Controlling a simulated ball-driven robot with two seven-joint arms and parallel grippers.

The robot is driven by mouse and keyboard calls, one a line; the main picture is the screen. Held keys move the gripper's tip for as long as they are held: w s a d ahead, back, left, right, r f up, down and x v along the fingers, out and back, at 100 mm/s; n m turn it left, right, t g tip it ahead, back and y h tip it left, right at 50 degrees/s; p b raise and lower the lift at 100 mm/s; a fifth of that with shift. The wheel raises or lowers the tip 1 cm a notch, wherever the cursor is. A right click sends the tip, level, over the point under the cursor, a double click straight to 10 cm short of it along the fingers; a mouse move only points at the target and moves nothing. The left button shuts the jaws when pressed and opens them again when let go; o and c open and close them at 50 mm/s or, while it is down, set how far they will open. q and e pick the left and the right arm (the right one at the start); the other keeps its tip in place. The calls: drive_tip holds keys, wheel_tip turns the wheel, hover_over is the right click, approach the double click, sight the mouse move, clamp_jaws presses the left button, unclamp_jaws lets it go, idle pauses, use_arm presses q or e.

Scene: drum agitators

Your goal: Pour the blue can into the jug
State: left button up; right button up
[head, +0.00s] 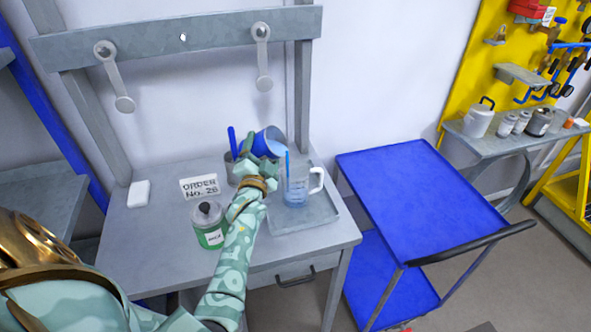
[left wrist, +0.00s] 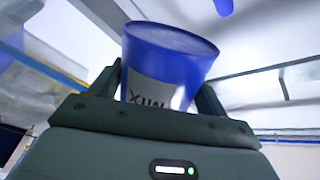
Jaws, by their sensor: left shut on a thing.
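My left gripper (head: 258,162) is shut on the blue can (head: 268,141). It holds the can tilted to the right, above and to the left of the clear jug (head: 297,187). A thin blue stream drops from the can's mouth into the jug. Blue liquid shows in the lower part of the jug, which stands upright with its handle to the right. In the left wrist view the can (left wrist: 170,62), with a pale label, sits between the two fingers (left wrist: 160,95). My right gripper is not in view.
The jug stands on a grey tray (head: 318,218). A blue cart (head: 420,190) stands to the right.

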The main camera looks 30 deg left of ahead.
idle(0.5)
use_arm(q)
drive_tip(key=shift+d+r+m+t, duration=0.1)
drive_tip(key=shift+r+m+t, duration=0.3)
drive_tip(key=shift+m, duration=0.9)
idle(1.1)
drive_tip(key=shift+w+d+f+m+h+b, duration=0.1)
drive_tip(key=shift+f+m+h+b, duration=0.4)
drive_tip(key=shift+f+m+b, duration=0.8)
idle(0.8)
drive_tip(key=shift+w+d+r, duration=0.1)
drive_tip(key=shift+d+r, duration=0.15)
drive_tip(key=shift+r, duration=0.5)
